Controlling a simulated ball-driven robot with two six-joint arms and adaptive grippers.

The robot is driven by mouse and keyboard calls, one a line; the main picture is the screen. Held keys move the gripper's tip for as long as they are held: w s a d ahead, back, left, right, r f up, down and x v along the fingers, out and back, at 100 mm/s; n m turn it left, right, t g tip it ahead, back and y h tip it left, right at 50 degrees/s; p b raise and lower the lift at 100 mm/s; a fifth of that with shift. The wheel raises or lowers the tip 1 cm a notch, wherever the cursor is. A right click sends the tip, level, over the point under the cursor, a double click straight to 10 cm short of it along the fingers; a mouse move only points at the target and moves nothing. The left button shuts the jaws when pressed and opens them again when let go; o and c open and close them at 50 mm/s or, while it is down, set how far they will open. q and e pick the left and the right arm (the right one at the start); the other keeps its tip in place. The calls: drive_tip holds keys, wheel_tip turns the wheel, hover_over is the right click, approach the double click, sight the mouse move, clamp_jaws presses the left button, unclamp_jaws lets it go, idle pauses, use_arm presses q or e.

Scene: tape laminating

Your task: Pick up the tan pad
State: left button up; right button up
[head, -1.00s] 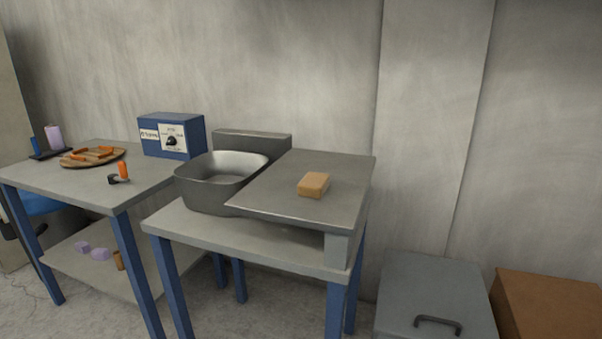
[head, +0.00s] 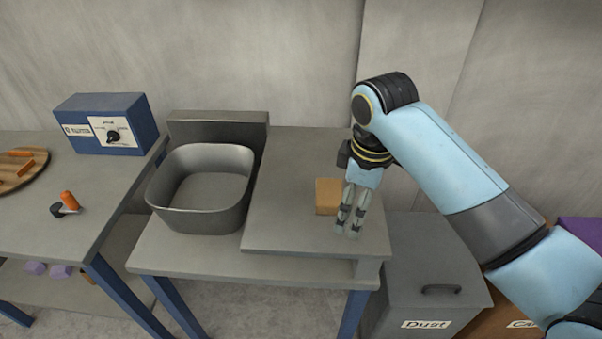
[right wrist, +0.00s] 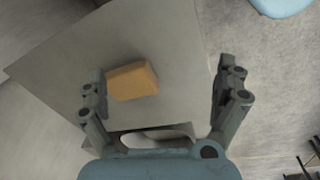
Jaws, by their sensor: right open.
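The tan pad (head: 327,196) is a small block lying on the raised grey metal plate (head: 290,222) in the head view. My right gripper (head: 348,228) is over the plate just right of the pad and partly covers its right edge. In the right wrist view the pad (right wrist: 132,80) lies beyond the fingertips, nearer the left finger. The right gripper (right wrist: 165,82) is open, with nothing between its fingers. My left gripper is not in view.
A grey metal basin (head: 203,188) stands left of the plate. A blue control box (head: 106,124) and an orange-handled tool (head: 67,202) are on the left table. A lidded bin marked Dust (head: 425,275) stands at the lower right. The plate's left part is clear.

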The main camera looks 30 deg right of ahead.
drive_tip(key=shift+n, duration=0.8)
drive_tip(key=w, duration=0.1)
drive_tip(key=w+r, duration=0.1)
drive_tip(key=w, duration=0.1)
drive_tip(key=w+r, duration=0.1)
drive_tip(key=shift+w+d, duration=0.1)
drive_tip(key=shift+w, duration=0.3)
drive_tip(key=w+r+n+g, duration=0.1)
drive_tip(key=w+r+n, duration=0.15)
drive_tip(key=w, duration=0.25)
hover_over(329, 191)
drive_tip(key=shift+y, duration=0.3)
wheel_tip(329, 191, down, 4)
drive_tip(key=shift+f, duration=0.25)
wheel_tip(329, 191, down, 6)
drive_tip(key=shift+r, duration=0.1)
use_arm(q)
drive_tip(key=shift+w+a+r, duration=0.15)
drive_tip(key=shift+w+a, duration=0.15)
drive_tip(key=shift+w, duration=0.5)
use_arm(e)
drive_tip(key=shift+c, duration=0.4)
drive_tip(key=c, duration=0.9)
